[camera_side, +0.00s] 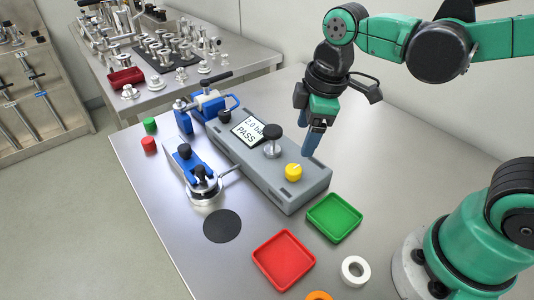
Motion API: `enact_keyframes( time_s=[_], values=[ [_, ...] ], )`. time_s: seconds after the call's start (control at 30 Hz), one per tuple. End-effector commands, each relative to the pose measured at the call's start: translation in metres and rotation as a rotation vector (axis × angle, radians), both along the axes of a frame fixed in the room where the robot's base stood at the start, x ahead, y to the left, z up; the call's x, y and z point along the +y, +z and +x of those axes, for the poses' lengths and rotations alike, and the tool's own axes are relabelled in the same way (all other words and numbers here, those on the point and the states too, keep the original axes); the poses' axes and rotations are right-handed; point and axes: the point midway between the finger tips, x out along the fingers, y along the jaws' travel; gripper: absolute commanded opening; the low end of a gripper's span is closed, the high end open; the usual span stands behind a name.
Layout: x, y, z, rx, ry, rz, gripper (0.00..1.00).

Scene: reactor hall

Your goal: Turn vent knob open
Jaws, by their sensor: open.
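A yellow knob (293,172) sits on top of the grey device (257,159) near its front right end. I cannot read a label that names it as the vent knob. A black-topped knob (272,132) stands on a metal stem behind it, left of the yellow one. The device's display (248,129) reads "PASS" with a value above it. My gripper (313,146) points down with its blue fingertips above and right of the yellow knob, apart from it. It is open and holds nothing that I can see.
A blue clamp fixture (198,181) and another blue clamp (207,102) stand left of and behind the device. A green tray (334,217), a red tray (284,259) and a white ring (355,270) lie in front. The table right of the device is clear.

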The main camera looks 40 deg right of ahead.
Motion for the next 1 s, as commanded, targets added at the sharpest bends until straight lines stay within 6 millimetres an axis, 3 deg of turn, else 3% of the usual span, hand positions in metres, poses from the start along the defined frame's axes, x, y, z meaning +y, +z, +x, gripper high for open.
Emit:
enact_keyframes(
  time_s=[0.1,0.27,0.7,1.0],
  values=[
    [0.012,-0.007,0.004,0.109,0.243,-0.046,0.7],
    [0.019,-0.013,0.003,0.179,0.401,-0.067,0.7],
    [0.019,-0.057,0.004,0.182,0.414,-0.067,0.7],
    [0.019,-0.068,0.003,0.181,0.413,-0.066,0.7]
  ],
)
